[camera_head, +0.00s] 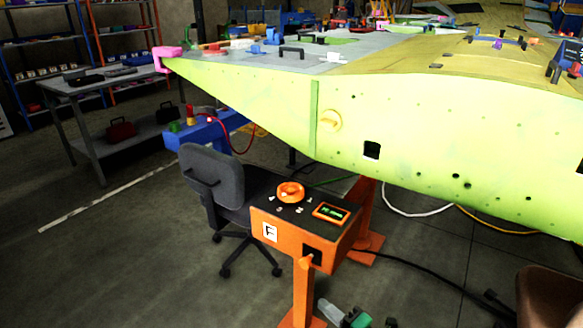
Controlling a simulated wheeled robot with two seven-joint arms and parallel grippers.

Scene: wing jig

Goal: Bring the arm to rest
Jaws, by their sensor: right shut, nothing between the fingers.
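My left gripper is not in view.
A large yellow-green wing (420,125) spans the upper right. A grey office chair (215,180) stands by the stand. A grey-and-green object (346,316) is cut off at the bottom edge. Cables cross the floor. A workbench (90,85) stands at left; floor is clear lower left.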

